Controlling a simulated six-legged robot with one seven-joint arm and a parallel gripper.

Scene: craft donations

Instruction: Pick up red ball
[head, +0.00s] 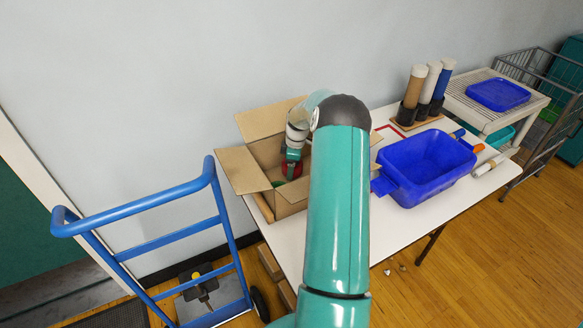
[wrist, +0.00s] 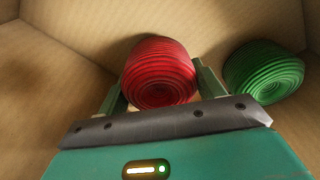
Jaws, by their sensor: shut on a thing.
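The red ball (wrist: 160,72), ridged like wound yarn, sits between the two fingers of my gripper (wrist: 160,88) in the wrist view. My gripper is shut on it, inside the open cardboard box (head: 238,170). In the head view, the red ball (head: 291,168) shows in part below my gripper (head: 291,158). My arm hides the right side of the box. I cannot tell whether the ball touches the box floor.
A green ball (wrist: 264,70) lies to the right of the red ball inside the box. A blue bin (head: 425,168) stands on the white table (head: 400,228), with several upright tubes (head: 430,85) behind it. A blue hand truck (head: 165,243) stands at left.

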